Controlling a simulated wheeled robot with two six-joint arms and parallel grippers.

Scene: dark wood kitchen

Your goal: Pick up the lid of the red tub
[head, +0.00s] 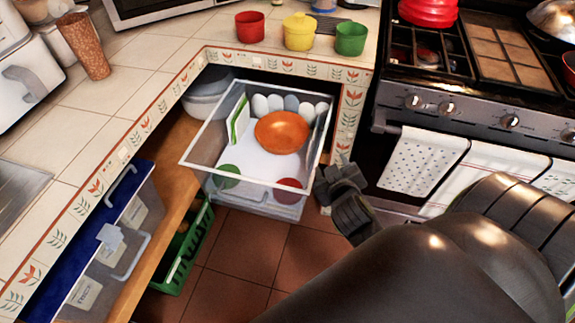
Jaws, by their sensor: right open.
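The red tub (250,25) stands on the tiled counter at the back, and its top looks open. A flat red disc that looks like its lid (290,191) lies in the front right of the open, clear-walled drawer (199,142), seen through the drawer's front. A similar green disc (228,176) lies at the front left. My right gripper (335,178) is open and empty, just right of the drawer's front right corner and apart from the red disc. My left gripper is out of view.
An orange dish (282,132) sits in the drawer behind the discs, with several pale upright items behind it. The stove (470,110) is at the right.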

